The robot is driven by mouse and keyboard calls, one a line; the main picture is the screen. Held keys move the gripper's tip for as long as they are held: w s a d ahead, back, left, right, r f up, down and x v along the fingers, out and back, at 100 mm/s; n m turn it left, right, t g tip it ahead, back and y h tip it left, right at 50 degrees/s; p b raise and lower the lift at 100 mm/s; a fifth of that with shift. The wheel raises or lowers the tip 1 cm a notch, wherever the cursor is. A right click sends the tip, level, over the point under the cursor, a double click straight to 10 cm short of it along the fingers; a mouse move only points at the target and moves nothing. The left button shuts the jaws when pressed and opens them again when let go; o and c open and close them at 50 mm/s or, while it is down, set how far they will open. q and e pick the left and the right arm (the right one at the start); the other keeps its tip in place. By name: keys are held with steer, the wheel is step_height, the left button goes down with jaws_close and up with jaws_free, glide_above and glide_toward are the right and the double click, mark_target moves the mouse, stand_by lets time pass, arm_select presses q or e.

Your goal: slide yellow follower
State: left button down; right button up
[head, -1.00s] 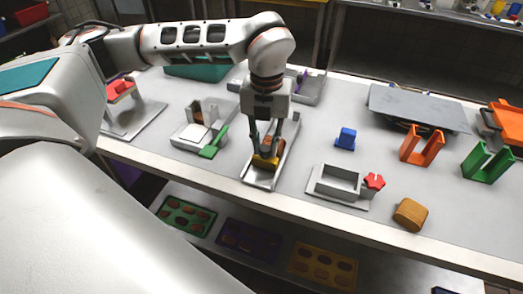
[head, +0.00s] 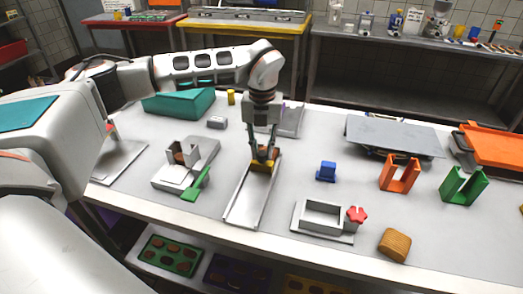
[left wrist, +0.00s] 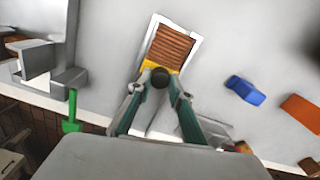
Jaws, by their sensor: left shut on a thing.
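The yellow follower (head: 260,167) sits in a long, shallow pale channel (head: 243,212), near its far end. My left gripper (head: 264,155) points down from above and is shut on the follower. In the left wrist view, the follower (left wrist: 148,65) shows as a yellow strip at the fingertips, with a dark round knob (left wrist: 160,78) between them. A brown ribbed slab (left wrist: 171,47) lies in the channel just beyond the follower. The fingers hide part of the follower. My right gripper is out of view.
Left of the channel stands a grey fixture (head: 198,160) with a green handle (head: 197,186). To the right are a grey box fixture (head: 322,217) with a red knob (head: 356,215), a blue block (head: 326,171) and a ribbed tan block (head: 394,245). The channel's near part is empty.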

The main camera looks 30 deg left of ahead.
mark_target(262, 154)
arm_select(q)
steer(key=c, duration=1.8)
jaws_free()
step_height(262, 154, up, 12)
steer(key=shift+r, duration=0.1)
steer(key=shift+s, duration=0.1)
